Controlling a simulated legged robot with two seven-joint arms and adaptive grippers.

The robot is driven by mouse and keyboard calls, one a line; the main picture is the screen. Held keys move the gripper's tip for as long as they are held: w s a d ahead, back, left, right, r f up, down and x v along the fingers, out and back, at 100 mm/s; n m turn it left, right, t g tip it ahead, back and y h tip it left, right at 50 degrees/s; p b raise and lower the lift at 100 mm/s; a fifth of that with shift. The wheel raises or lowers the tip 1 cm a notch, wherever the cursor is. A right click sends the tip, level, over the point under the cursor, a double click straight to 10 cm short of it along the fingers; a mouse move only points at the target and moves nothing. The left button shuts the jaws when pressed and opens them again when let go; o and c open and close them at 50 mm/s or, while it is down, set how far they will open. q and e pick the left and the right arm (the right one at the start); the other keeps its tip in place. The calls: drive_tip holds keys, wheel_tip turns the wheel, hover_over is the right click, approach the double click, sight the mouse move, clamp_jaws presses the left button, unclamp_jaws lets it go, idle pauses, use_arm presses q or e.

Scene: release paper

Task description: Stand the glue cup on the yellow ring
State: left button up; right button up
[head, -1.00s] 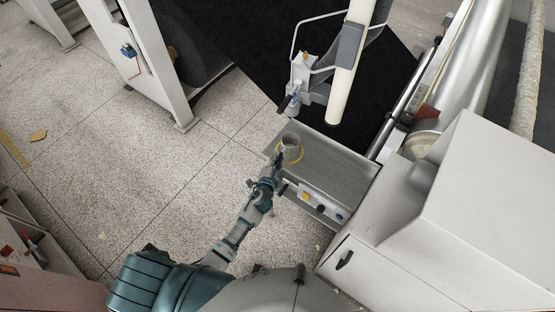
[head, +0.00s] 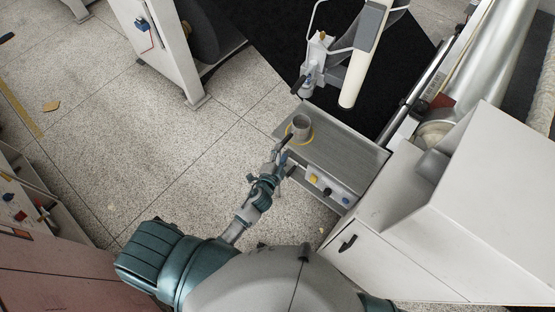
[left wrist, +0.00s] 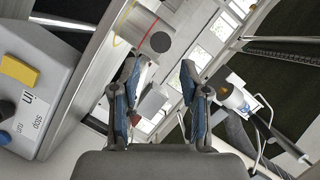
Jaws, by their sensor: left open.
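The glue cup (head: 302,124) is a grey cylinder standing upright on the grey metal table. The yellow ring (head: 311,137) is marked on the table top around its base; part of the ring is hidden by the cup. In the left wrist view the cup (left wrist: 133,36) shows at the top with its dark round mouth, and the ring (left wrist: 117,36) shows as an arc beside it. My left gripper (head: 285,146) is just short of the cup, on its near left side. Its fingers (left wrist: 161,76) are spread, with nothing between them. My right gripper is not in view.
The table (head: 345,157) has a control panel (head: 328,187) with knobs on its near side. A nozzle-like device (head: 309,72) and a white roller (head: 365,55) hang beyond it. A large white machine cabinet (head: 455,210) stands at the right. Open floor lies left.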

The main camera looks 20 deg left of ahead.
use_arm(q)
drive_tip(key=s+a+f+n+g, duration=0.1)
drive_tip(key=s+f+g, duration=0.2)
drive_tip(key=s+f, duration=0.5)
drive_tip(key=s+a+f+n+g, duration=0.15)
drive_tip(key=s+f, duration=0.25)
drive_tip(key=f, duration=0.9)
drive_tip(key=s+a+f+n+g, duration=0.15)
drive_tip(key=s+f+g, duration=0.25)
drive_tip(key=s+f, duration=0.45)
drive_tip(key=s+a+f+n+g, duration=0.2)
drive_tip(key=s+f, duration=0.6)
drive_tip(key=s, duration=0.4)
drive_tip(key=s+a+f+n+g, duration=0.2)
drive_tip(key=s+f, duration=0.5)
drive_tip(key=s, duration=0.6)
drive_tip(key=shift+a+f+n+g, duration=0.15)
drive_tip(key=shift+f+n+g, duration=0.25)
drive_tip(key=shift+n+g, duration=0.5)
